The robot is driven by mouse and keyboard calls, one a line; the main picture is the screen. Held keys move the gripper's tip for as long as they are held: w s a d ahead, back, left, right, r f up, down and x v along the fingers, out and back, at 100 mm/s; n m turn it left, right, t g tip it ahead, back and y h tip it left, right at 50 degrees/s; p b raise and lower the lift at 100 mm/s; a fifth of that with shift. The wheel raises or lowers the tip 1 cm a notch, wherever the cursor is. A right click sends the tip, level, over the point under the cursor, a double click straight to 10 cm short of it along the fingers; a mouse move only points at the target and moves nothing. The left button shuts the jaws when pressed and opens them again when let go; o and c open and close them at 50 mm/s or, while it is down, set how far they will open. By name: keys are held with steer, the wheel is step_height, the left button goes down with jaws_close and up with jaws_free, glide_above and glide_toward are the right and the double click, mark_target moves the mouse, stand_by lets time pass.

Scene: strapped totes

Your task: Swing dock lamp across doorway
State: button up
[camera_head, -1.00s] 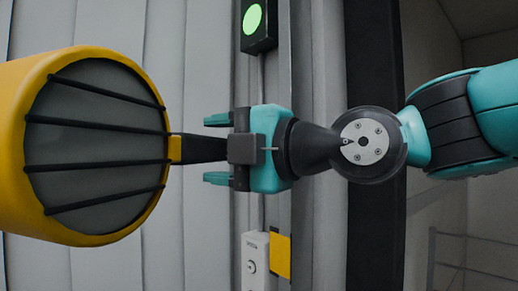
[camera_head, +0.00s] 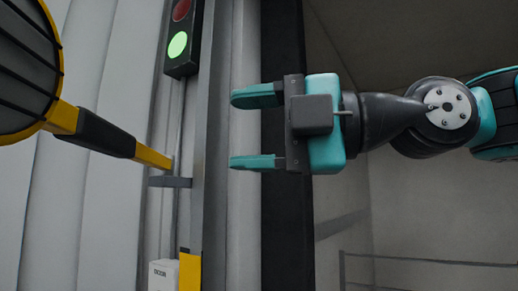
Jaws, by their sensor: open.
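The dock lamp (camera_head: 22,75) is at the upper left, a yellow round head with black guard bars, partly cut off by the frame edge. Its yellow arm with a black grip sleeve (camera_head: 106,135) slopes down right to a grey wall bracket (camera_head: 171,181). My gripper (camera_head: 257,129) is to the right of the lamp arm, in front of the door frame. Its two teal fingers point left, spread apart, with nothing between them. A clear gap separates the fingertips from the lamp arm and sleeve.
A signal box (camera_head: 182,38) with a lit green light and a dark red one hangs above the bracket. A white box (camera_head: 163,275) and a yellow plate (camera_head: 190,271) are below. A dark doorway edge stands behind my gripper; a grey rail (camera_head: 430,261) is at lower right.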

steer(key=shift+s+d, duration=0.15)
steer(key=shift+d, duration=0.25)
